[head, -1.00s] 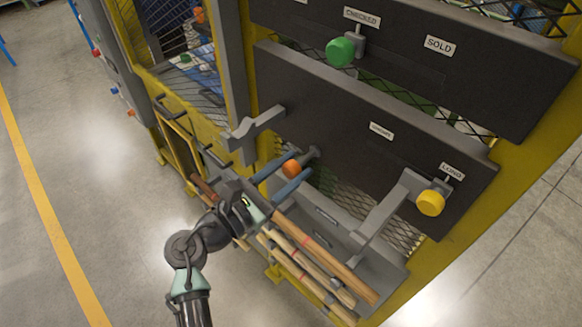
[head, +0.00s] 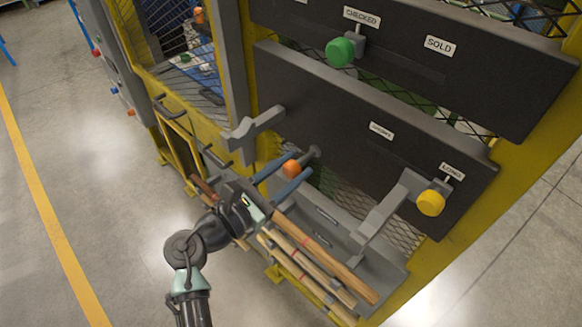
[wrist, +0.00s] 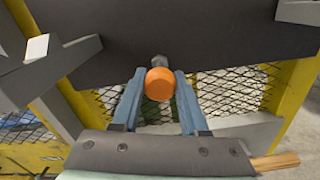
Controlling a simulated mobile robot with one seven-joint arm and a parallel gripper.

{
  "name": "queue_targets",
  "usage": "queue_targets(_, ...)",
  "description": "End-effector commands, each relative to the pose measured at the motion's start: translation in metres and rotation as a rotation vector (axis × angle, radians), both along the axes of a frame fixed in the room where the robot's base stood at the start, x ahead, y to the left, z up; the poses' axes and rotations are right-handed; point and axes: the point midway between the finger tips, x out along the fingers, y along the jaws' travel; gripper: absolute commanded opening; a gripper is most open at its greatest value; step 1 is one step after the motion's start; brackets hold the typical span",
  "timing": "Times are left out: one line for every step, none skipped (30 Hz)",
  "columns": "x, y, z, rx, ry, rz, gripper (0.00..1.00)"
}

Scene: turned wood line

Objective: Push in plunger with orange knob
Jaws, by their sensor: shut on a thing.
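The orange knob (head: 291,168) sits on a short grey plunger in front of the lower dark panel, in the middle of the head view. In the wrist view the orange knob (wrist: 159,84) is between the two blue fingers of my gripper (wrist: 160,80), with the grey plunger end just behind it. In the head view my gripper (head: 283,173) reaches in from the lower left, one finger on each side of the knob. It is shut on the knob. How far the plunger stands out is hard to tell.
A green knob (head: 340,52) is on the upper panel and a yellow knob (head: 431,203) on the lower panel at right. Grey brackets (head: 258,126) jut out beside the knob. Several wooden rods (head: 325,259) lie below my gripper. Open floor is at left.

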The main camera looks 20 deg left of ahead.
Motion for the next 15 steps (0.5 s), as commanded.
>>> queue_targets(-0.0003,-0.0001,-0.0005,-0.001,0.001,-0.001,0.00)
queue_targets(-0.0003,-0.0001,-0.0005,-0.001,0.001,-0.001,0.00)
queue_targets(-0.0003,-0.0001,-0.0005,-0.001,0.001,-0.001,0.00)
queue_targets(-0.0003,-0.0001,-0.0005,-0.001,0.001,-0.001,0.00)
queue_targets(-0.0003,-0.0001,-0.0005,-0.001,0.001,-0.001,0.00)
queue_targets(-0.0003,-0.0001,-0.0005,-0.001,0.001,-0.001,0.00)
queue_targets(-0.0002,-0.0001,-0.0006,-0.001,0.001,-0.001,0.00)
queue_targets(-0.0002,-0.0001,-0.0006,-0.001,0.001,-0.001,0.00)
queue_targets(-0.0002,-0.0001,-0.0006,-0.001,0.001,-0.001,0.00)
queue_targets(-0.0003,-0.0002,-0.0006,-0.001,0.001,-0.001,0.00)
queue_targets(-0.0003,-0.0002,-0.0006,-0.001,0.001,-0.001,0.00)
queue_targets(0.0001,-0.0003,-0.0006,-0.001,0.001,-0.001,0.00)
queue_targets(0.0009,-0.0006,-0.0005,-0.001,0.001,-0.001,0.00)
queue_targets(0.0024,-0.0013,-0.0005,-0.001,0.001,-0.002,0.00)
queue_targets(0.0056,-0.0025,-0.0004,-0.001,0.001,-0.002,0.00)
